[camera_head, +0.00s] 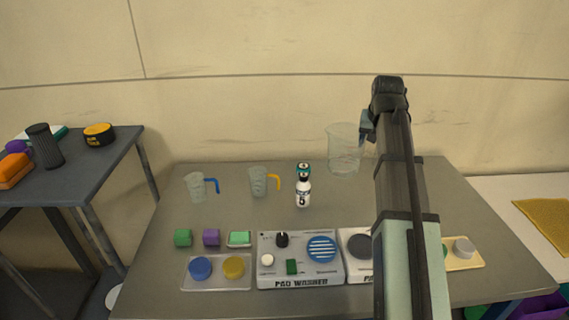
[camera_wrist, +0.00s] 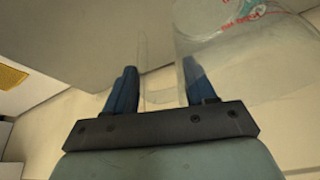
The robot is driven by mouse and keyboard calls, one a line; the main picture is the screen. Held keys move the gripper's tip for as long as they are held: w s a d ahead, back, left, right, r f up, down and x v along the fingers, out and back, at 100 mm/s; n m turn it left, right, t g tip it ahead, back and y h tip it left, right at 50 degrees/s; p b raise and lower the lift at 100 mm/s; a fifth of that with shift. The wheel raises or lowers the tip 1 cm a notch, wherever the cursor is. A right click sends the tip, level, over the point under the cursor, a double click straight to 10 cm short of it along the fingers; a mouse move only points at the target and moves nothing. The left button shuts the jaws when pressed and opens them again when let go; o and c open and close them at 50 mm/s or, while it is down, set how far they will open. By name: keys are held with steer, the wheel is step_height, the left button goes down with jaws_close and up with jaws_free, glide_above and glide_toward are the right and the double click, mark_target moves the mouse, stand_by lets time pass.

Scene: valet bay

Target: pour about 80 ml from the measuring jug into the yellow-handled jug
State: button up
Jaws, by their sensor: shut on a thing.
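The clear measuring jug (camera_head: 343,150) is at the back right of the grey table in the head view. In the wrist view the jug (camera_wrist: 235,50) fills the upper right, with red and green print on it. My gripper (camera_wrist: 160,88) is shut on its clear handle, between two blue fingers. In the head view my arm hides most of the gripper. The jug looks upright; I cannot tell whether its base touches the table or how much it holds. The yellow-handled jug (camera_head: 258,182) stands upright left of centre, apart from my gripper.
A blue-handled jug (camera_head: 196,187) stands further left. A small bottle (camera_head: 303,187) stands between the yellow-handled jug and the measuring jug. The pad washer box (camera_head: 300,282), a tray (camera_head: 217,285) with pucks and several small blocks line the front.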

steer(key=shift+n+y, duration=0.3)
steer(key=shift+n, duration=0.4)
steer(key=w+a+f, duration=0.1)
steer(key=a, duration=0.1)
steer(key=w+a+f, duration=0.1)
steer(key=w+a, duration=0.1)
steer(key=a, duration=0.1)
steer(key=w+a, duration=0.1)
steer(key=a, duration=0.2)
steer(key=shift+w+f, duration=0.25)
steer(key=shift+f, duration=0.15)
steer(key=w+a+n+y, duration=0.1)
steer(key=w+a+n, duration=0.2)
steer(key=w+n, duration=0.1)
steer(key=shift+w+a+f, duration=0.15)
steer(key=shift+w+a, duration=0.15)
steer(key=shift+w, duration=0.15)
steer(key=shift+s+a, duration=0.1)
